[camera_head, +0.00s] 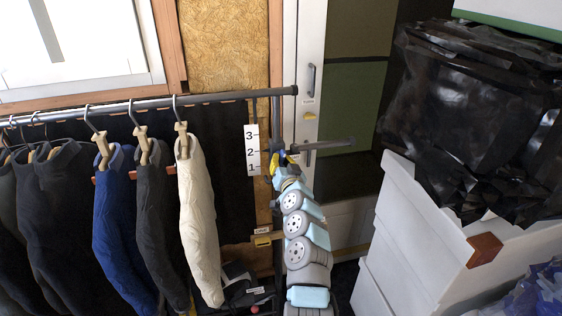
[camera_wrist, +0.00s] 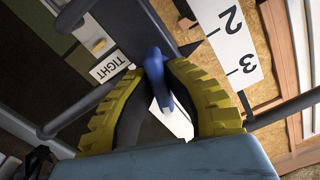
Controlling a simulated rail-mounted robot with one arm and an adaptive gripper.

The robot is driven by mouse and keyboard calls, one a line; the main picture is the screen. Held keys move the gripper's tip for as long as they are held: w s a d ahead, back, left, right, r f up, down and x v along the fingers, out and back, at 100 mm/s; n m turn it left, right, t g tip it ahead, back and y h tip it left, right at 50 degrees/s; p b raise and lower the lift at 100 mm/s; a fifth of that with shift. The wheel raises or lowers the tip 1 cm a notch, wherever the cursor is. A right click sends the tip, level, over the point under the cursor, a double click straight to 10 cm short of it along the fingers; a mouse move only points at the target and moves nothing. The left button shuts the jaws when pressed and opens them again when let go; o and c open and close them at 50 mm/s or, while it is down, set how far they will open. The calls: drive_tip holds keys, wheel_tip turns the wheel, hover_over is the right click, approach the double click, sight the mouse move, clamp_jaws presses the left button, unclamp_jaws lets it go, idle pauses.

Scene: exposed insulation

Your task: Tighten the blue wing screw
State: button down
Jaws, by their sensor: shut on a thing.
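The blue wing screw (camera_wrist: 155,72) shows in the wrist view between the yellow ribbed fingers of my gripper (camera_wrist: 157,88). The fingers are shut on it, one on each side. Behind it are the dark bars of the clothes rack. A white label reading "TIGHT" (camera_wrist: 109,67) sits left of the screw. In the head view my gripper (camera_head: 281,162) is at the rack's upright post, just right of the number scale, and the screw is mostly hidden by my gripper and too small to make out clearly.
A white scale marked 1 to 3 (camera_head: 252,150) hangs beside the post. Several garments, including a white one (camera_head: 199,220) and a blue one (camera_head: 115,235), hang from the rail (camera_head: 150,103) at left. White boxes (camera_head: 425,235) topped with black plastic (camera_head: 470,110) stand at right.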

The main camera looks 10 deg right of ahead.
drive_tip(key=m, duration=0.3)
drive_tip(key=shift+m+p, duration=0.3)
drive_tip(key=shift+p, duration=0.05)
drive_tip(key=m+p, duration=0.1)
drive_tip(key=m, duration=0.2)
drive_tip(key=shift+m, duration=0.3)
drive_tip(key=m+p, duration=0.1)
drive_tip(key=m, duration=0.5)
drive_tip(key=shift+m+p, duration=0.3)
drive_tip(key=shift+p, duration=0.1)
drive_tip(key=c, duration=1.1)
unclamp_jaws()
drive_tip(key=shift+r, duration=0.1)
